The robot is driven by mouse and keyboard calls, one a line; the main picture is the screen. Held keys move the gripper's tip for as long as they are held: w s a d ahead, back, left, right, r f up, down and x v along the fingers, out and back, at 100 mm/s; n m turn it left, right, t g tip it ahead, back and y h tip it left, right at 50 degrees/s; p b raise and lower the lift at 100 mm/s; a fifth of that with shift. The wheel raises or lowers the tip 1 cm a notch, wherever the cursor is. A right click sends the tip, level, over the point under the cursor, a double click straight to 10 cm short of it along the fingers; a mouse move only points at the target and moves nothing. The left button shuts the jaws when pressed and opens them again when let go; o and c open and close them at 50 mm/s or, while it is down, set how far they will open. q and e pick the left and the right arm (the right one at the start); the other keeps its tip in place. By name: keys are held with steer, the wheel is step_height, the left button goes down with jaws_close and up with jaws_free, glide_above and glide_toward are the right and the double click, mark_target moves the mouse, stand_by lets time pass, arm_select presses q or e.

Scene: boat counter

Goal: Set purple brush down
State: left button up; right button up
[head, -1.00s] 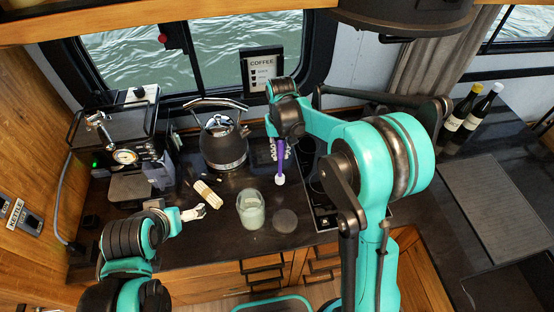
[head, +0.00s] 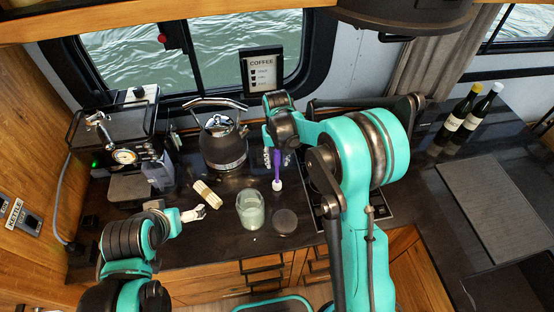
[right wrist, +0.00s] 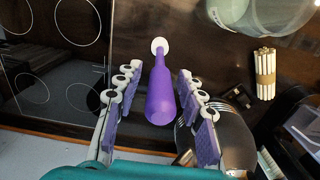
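The purple brush (head: 276,170) is at the back of the dark counter, below my right gripper (head: 277,156). Its white end (head: 277,185) points to the front of the counter and appears to be at the surface. In the right wrist view the purple brush (right wrist: 161,92) is between the two spread fingers of my right gripper (right wrist: 160,108), with a visible gap on both sides. I cannot tell whether it stands upright or leans. My left gripper (head: 191,214) is over the front left of the counter, away from the brush; its opening is too small to judge.
A kettle (head: 224,146) stands left of the brush, and a hob (right wrist: 60,75) is on the other side. A glass jar (head: 250,210), a dark round lid (head: 285,221) and a bundle of pale sticks (head: 207,194) are in front. A coffee machine (head: 118,135) stands at the left.

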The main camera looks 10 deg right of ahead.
steer(key=shift+r, duration=0.1)
steer(key=shift+r+p, duration=0.25)
steer(key=shift+p, duration=0.05)
step_height(320, 180, up, 11)
steer(key=shift+w+f, duration=0.1)
steer(key=shift+f, duration=0.05)
steer(key=shift+r, duration=0.35)
steer(key=shift+s+d+r, duration=0.1)
steer(key=shift+s+r, duration=0.1)
steer(key=shift+r, duration=0.15)
steer(key=s+d+r+t, duration=0.2)
steer(key=s+r, duration=0.1)
steer(key=s, duration=0.3)
steer(key=s+d+r+t, duration=0.2)
steer(key=s, duration=0.4)
steer(key=s+d+f+t, duration=0.2)
steer(key=s+t, duration=0.1)
steer(key=s, duration=0.6)
steer(key=shift+s+f, duration=0.2)
steer(key=shift+f, duration=0.15)
